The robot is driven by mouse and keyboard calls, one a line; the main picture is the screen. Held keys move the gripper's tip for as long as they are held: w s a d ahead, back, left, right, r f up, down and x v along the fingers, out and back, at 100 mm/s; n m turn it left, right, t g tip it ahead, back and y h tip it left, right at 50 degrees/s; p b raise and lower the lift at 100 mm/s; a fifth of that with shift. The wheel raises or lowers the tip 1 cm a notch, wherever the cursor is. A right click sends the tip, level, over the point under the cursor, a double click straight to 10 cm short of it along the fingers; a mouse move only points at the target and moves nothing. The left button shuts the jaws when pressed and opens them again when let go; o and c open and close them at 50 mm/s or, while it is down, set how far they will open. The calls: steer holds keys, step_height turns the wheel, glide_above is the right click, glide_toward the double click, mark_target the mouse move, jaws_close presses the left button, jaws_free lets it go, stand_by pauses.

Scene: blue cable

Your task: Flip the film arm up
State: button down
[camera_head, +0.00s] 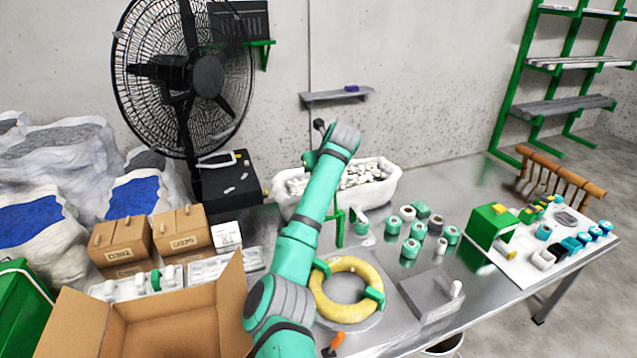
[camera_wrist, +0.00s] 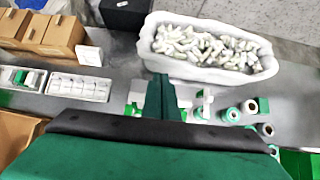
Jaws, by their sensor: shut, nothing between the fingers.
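I cannot tell for certain which part is the film arm. A grey block (camera_head: 432,296) with a short white upright piece (camera_head: 456,289) stands at the right front of the bench. Left of it, a yellow coil (camera_head: 324,305) lies on a grey plate, held by green clips. My gripper (camera_wrist: 162,88) shows in the wrist view with its dark green fingers together and empty. It points down over the bench, in front of the white bin. Small green and white parts (camera_wrist: 205,103) lie just right of the fingers; contact cannot be judged. My forearm hides part of the bench in the head view.
A white bin (camera_head: 384,192) of pale pieces stands behind my arm. Several green-and-white spools (camera_head: 411,248) stand to the right, with a green box (camera_head: 490,228) beyond. An open carton (camera_head: 105,325) is at the front left.

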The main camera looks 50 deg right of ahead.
step_height(320, 180, up, 6)
steer(key=d, duration=0.1)
steer(key=shift+w+d, duration=0.2)
stand_by(0.5)
